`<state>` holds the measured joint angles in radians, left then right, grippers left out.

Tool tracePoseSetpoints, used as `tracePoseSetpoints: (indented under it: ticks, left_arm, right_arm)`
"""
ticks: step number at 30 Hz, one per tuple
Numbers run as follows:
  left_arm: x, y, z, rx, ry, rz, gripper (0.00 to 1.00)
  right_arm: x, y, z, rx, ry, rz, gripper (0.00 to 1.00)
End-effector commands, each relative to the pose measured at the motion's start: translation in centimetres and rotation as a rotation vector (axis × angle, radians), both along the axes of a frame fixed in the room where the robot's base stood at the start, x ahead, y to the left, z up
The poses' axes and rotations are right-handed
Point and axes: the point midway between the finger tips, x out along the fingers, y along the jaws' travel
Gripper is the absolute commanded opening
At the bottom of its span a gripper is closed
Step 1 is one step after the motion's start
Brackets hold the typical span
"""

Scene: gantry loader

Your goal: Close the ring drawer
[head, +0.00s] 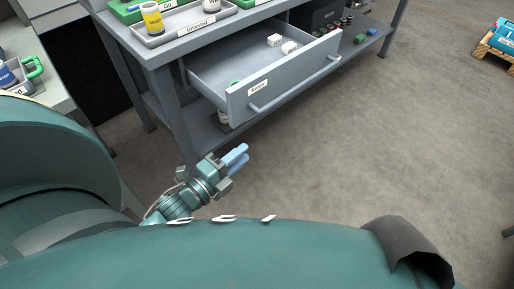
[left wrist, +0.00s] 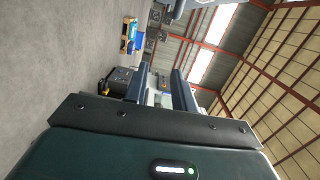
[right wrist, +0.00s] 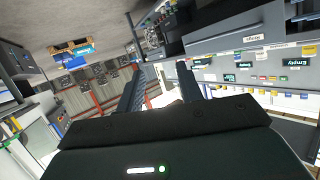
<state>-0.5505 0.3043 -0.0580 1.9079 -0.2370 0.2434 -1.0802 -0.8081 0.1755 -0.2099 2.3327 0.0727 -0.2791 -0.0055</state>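The ring drawer (head: 238,101) is a grey drawer under the workbench, pulled out in the head view. Its front carries a small white label and a long bar handle (head: 296,85). White blocks (head: 289,48) and a partly hidden green item lie inside. My left gripper (head: 245,154) is below and in front of the drawer front, apart from it, with blue fingers. In the left wrist view its fingers (left wrist: 160,72) stand apart with nothing between them. My right gripper (right wrist: 156,66) shows only in the right wrist view, its fingers apart and empty.
The workbench (head: 172,55) holds a grey tray (head: 183,33) with a yellow container (head: 152,19). A lower shelf (head: 212,140) lies under the drawer. A pallet with blue items (head: 500,39) stands at the far right.

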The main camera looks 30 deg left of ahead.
Motion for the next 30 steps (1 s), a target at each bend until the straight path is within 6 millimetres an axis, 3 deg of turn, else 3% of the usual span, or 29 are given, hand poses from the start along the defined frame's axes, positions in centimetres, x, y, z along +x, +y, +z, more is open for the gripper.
tracePoseSetpoints:
  ticks: [1,9,23,30]
  left_arm:
    - [0.2,0.3,-1.1,0.073,-0.049,-0.015,0.22]
    - [1.6,0.3,-0.4,0.198,-0.135,-0.035,0.00]
    - [10.4,-2.5,0.1,0.194,-0.132,-0.035,0.00]
    - [11.7,0.5,0.6,0.196,-0.127,-0.035,0.00]
  right_arm:
    - [0.0,-0.1,-0.8,0.007,-0.015,-0.002,0.36]
    - [-0.1,-0.1,-0.1,0.017,-0.034,-0.004,0.36]
    - [-0.2,-0.3,-0.1,0.015,-0.048,-0.008,0.36]
    - [-0.2,-0.3,0.0,0.015,-0.048,-0.008,0.36]
